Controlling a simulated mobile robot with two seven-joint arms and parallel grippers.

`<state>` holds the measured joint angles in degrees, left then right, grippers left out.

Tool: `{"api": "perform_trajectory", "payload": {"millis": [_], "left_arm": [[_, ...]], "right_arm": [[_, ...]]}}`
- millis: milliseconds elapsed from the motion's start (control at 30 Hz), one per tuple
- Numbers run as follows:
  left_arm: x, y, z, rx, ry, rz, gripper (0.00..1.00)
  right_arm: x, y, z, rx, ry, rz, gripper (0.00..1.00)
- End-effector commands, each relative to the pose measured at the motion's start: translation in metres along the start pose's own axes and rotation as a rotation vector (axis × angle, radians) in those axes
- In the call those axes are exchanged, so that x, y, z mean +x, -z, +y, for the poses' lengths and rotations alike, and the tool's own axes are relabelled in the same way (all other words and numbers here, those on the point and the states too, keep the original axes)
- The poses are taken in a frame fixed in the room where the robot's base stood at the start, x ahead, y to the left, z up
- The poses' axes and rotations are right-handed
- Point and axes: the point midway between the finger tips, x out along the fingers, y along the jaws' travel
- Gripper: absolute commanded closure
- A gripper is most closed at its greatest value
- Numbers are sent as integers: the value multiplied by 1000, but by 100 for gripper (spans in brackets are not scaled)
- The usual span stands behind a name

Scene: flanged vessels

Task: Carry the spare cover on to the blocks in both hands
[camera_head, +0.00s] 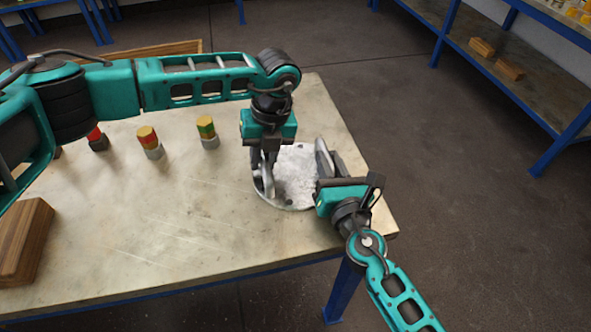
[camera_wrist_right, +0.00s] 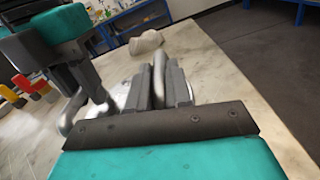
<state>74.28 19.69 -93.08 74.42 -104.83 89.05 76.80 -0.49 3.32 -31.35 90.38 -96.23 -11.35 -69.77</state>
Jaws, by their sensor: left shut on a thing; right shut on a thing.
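The spare cover (camera_head: 294,178) is a round, pale grey, mottled disc with a raised handle on each side, at the right end of the table. My left gripper (camera_head: 264,180) comes down from above and is shut on its left handle (camera_wrist_right: 66,122). My right gripper (camera_head: 323,172) is shut on its right handle (camera_wrist_right: 158,72), seen between the fingers in the right wrist view. The cover looks level; I cannot tell whether it touches the table. A wooden block (camera_head: 24,242) lies at the table's left front. My left arm may hide other blocks.
The pale worktop (camera_head: 190,220) is bare between the block and the cover. Several coloured stacked pieces, such as one red and yellow (camera_head: 149,140) and one green and yellow (camera_head: 207,131), stand behind this space. A blue-framed shelf (camera_head: 520,80) is across the floor.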

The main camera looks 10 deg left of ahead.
Motion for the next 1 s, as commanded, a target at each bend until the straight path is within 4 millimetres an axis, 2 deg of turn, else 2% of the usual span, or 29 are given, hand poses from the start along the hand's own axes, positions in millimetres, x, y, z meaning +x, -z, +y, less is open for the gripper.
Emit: {"api": "perform_trajectory", "payload": {"millis": [433,1000], "left_arm": [[-11,-1,1,-1,3,-3,100],[-50,-1,9,-1,3,-4,100]], "right_arm": [[1,-12,2,0,0,-7,100],[1,-51,10,-1,0,-7,100]]}}
